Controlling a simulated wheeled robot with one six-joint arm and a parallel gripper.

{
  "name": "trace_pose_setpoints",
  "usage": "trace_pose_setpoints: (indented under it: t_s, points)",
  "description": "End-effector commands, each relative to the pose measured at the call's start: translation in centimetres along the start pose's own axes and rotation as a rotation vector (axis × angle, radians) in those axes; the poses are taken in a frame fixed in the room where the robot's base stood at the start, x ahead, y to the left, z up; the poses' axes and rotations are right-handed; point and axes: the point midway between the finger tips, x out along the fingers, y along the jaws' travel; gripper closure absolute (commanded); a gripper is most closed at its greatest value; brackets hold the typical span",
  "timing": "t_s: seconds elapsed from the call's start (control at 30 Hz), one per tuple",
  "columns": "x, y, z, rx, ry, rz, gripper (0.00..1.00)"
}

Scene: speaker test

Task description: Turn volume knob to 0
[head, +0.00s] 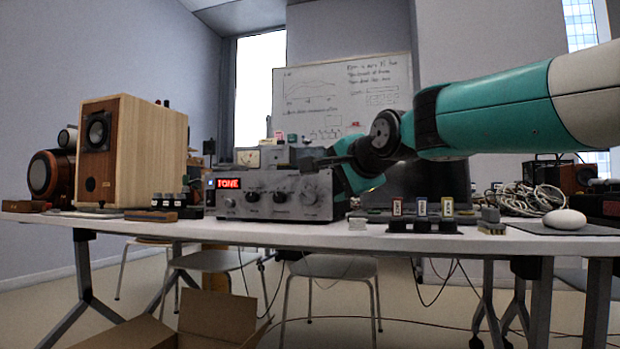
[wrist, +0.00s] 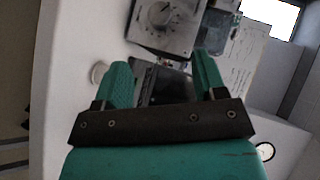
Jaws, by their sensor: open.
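The grey amplifier (head: 240,209) stands on the table with a lit red display (head: 228,183) that seems to read "TONE". A large round knob (head: 309,196) is at the right end of its front, with smaller dark knobs to the left. I cannot read which knob is the volume. In the wrist view the large knob (wrist: 160,15) is at the top, on the amplifier's grey face, with a scale around it. My gripper (wrist: 163,75) is open and empty, its green fingers apart and clear of the knob. In the head view it is partly hidden by my wrist.
A wooden speaker (head: 150,150) stands left of the amplifier. Small labelled blocks (head: 421,208) stand along the table's front to the right. Coiled cables (head: 525,197) and a white rounded object (head: 565,219) lie further right. An open cardboard box (head: 215,318) is below.

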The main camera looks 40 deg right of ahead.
Motion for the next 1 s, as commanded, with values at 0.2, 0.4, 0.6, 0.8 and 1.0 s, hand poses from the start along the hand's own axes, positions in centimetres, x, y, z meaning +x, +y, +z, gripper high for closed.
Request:
trace_pose_setpoints:
  t_s: [0.2, 0.4, 0.6, 0.8, 1.0]
  points:
    - [2.7, 0.6, 0.2, -0.004, -0.001, 0.004, 0.35]
    - [6.9, 0.7, 0.3, -0.004, -0.001, 0.003, 0.35]
    - [10.4, 0.5, 0.2, -0.003, 0.0, 0.001, 0.35]
    - [12.1, 0.2, 0.1, -0.003, 0.001, 0.001, 0.35]
    - [12.3, 0.1, 0.0, -0.003, 0.002, 0.002, 0.35]
